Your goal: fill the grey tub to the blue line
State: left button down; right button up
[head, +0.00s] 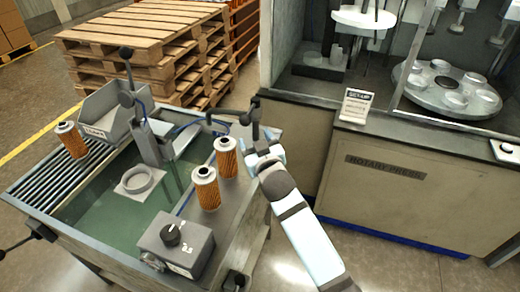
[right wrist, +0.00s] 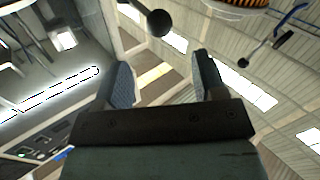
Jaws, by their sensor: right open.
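The grey tub (head: 62,222) stands at the left of the head view with greenish water (head: 115,222) in it. A thin blue line (head: 186,201) shows along its right inner side; I cannot tell how the water level compares with it. A grey upright fitting with a black-ball lever (head: 126,53) stands at the tub's back. A second black-ball lever (head: 245,118) stands at the back right corner. My right gripper (head: 262,146) is open and empty just beside that lever. In the right wrist view, a black ball (right wrist: 160,22) lies beyond the open fingers (right wrist: 165,78), apart from them. My left gripper is out of view.
Two orange filter cartridges (head: 205,188) (head: 226,157) stand on the tub's right ledge, behind a grey box with a black knob (head: 172,234). Another cartridge (head: 70,140) stands on the left rack. A ring (head: 138,180) sits in the tub. The rotary press (head: 400,175) stands right; pallets (head: 150,45) are behind.

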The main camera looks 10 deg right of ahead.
aim_at(250, 111)
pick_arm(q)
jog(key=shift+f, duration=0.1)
pick_arm(e)
jog(key=s, duration=0.4)
jog(key=shift+d, duration=0.15)
